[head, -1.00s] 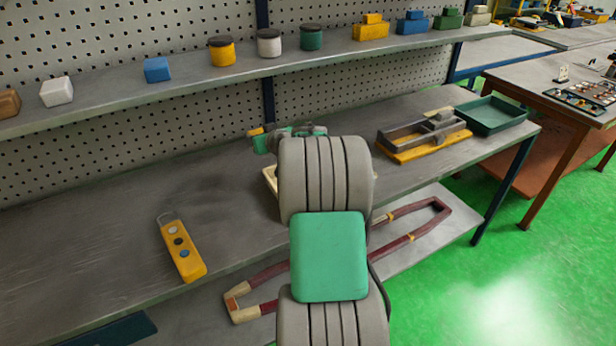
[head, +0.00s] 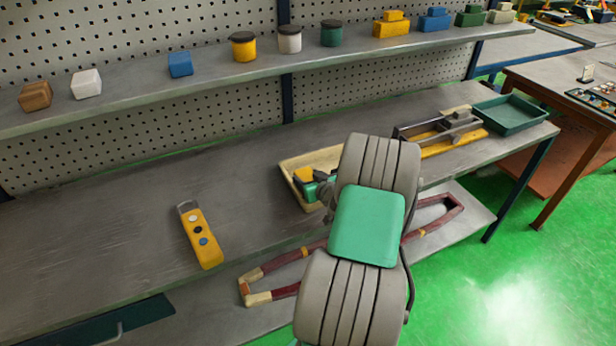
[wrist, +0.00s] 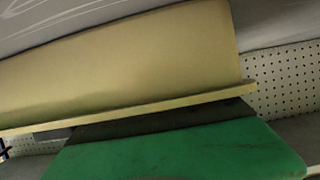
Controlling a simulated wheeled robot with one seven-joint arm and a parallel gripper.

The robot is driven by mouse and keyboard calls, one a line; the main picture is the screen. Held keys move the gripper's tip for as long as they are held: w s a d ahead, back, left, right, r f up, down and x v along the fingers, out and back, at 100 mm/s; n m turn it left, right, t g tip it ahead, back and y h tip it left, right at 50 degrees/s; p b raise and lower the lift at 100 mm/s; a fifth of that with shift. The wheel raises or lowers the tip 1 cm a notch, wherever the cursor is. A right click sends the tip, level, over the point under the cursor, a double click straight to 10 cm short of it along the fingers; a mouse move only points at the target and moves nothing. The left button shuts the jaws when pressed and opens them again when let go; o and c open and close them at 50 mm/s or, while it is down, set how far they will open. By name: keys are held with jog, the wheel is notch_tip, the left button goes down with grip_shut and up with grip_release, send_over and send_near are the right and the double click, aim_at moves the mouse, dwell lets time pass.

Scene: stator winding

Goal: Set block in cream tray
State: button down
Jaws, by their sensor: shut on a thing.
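The cream tray (head: 322,158) lies on the workbench, partly hidden behind my arm. My gripper (head: 306,177), with green parts, is over the tray's left part. It is shut on a small yellow block (head: 302,173), which appears within the tray's outline. I cannot tell whether the block touches the tray floor. In the wrist view, a broad cream surface with a rim, apparently the tray (wrist: 130,60), fills the upper part. A green part of my gripper fills the bottom there, and the block cannot be made out.
A yellow remote-like controller (head: 200,238) lies left on the bench (head: 120,215). A grey fixture on a yellow base (head: 455,143) and a green tray (head: 510,113) stand right. The shelf above holds brown, white and blue blocks (head: 180,64), jars and more items.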

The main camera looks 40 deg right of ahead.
jog(key=shift+f, duration=0.1)
jog(key=c, duration=0.8)
grip_release()
